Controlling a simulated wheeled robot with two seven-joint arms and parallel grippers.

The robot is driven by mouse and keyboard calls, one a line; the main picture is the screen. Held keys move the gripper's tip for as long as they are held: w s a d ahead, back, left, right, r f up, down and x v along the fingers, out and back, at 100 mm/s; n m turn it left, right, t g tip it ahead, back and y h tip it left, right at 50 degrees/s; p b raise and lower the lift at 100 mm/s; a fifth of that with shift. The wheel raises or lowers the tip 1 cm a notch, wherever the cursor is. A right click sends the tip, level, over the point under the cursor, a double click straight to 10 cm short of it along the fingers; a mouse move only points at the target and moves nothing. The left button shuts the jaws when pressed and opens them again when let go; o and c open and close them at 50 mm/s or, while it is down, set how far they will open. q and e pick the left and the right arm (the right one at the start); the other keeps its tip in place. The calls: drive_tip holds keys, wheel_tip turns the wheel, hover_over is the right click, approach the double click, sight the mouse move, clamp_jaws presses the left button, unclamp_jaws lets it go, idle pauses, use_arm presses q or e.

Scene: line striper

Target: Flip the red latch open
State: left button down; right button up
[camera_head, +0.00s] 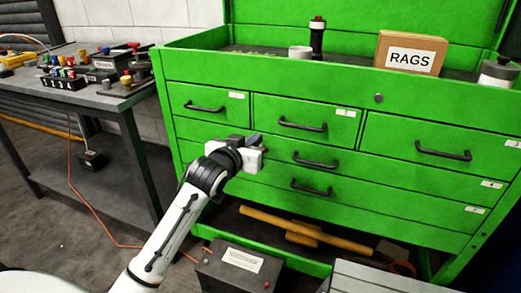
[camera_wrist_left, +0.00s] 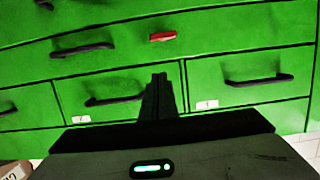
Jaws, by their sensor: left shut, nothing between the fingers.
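The red latch (camera_wrist_left: 162,37) is a small red bar on the green drawer front in the left wrist view. It lies roughly level there, beyond my fingertips and apart from them in the picture. In the head view only a small reddish bit shows beside my gripper, and I cannot tell its position from it. My left gripper (camera_wrist_left: 160,79) has its black fingers together with nothing between them. In the head view the left gripper (camera_head: 258,139) is in front of the green cabinet (camera_head: 180,138), near the drawers. My right gripper is not in view.
Black drawer handles (camera_head: 302,125) stick out from the cabinet front. A RAGS box (camera_head: 410,53) stands on top. A workbench (camera_head: 95,92) with switches is at left. A dark box (camera_head: 238,268) sits on the floor below, and a wooden-handled tool (camera_head: 305,232) lies under the drawers.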

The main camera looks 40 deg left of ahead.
sight(268, 143)
use_arm(q)
drive_tip(key=w+f, duration=0.2)
drive_tip(key=w+a+f+b, duration=0.1)
drive_tip(key=w+f, duration=0.1)
drive_tip(key=shift+w+f, duration=0.1)
drive_tip(key=shift+w, duration=0.1)
drive_tip(key=shift+f+b, duration=0.35)
drive_tip(key=shift+f, duration=0.15)
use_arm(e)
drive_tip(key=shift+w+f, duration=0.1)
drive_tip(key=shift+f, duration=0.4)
use_arm(q)
drive_tip(key=shift+d, duration=0.15)
drive_tip(key=shift+m+p, duration=0.35)
drive_tip(key=shift+m, duration=0.15)
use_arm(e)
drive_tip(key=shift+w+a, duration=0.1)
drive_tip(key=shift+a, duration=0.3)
